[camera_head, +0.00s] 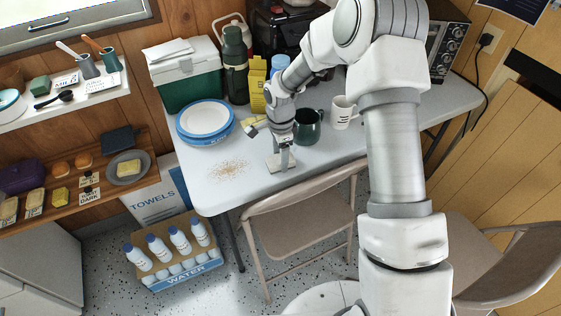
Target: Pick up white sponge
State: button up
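An off-white block that looks like the white sponge (274,163) lies on the grey-white table (195,192) near its front edge. My gripper (285,160) points down right at it, in front of its right part. Part of the block is hidden behind the fingers. The fingers are small and seen from one side, so I cannot tell whether they are apart or shut on the block. The block appears to rest flat on the table.
Brown crumbs (229,170) lie left of the block. A dark green mug (308,128), a white mug (342,112), a yellow carton (257,88) and stacked plates (205,120) stand close behind. A folding chair (300,222) is at the table's front.

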aim_at(280, 158)
jog(key=c, duration=0.9)
jog(key=shift+r, duration=0.1)
notch_tip(280, 158, up, 4)
jog(key=shift+r+p, duration=0.2)
jog(key=shift+p, duration=0.2)
jog(key=s+d+r, duration=0.2)
jog(key=d, duration=0.1)
jog(key=s+d+r, duration=0.1)
jog(key=d+r, duration=0.1)
jog(key=d, duration=0.2)
jog(key=s+d+r+p, duration=0.1)
jog(key=s+d+r, duration=0.1)
jog(key=d, duration=0.1)
jog(key=shift+s+d+r, duration=0.15)
jog(key=shift+s+r, duration=0.1)
jog(key=shift+s, duration=0.05)
jog(key=o, duration=0.6)
jog(key=c, duration=0.4)
jog(key=shift+w, duration=0.1)
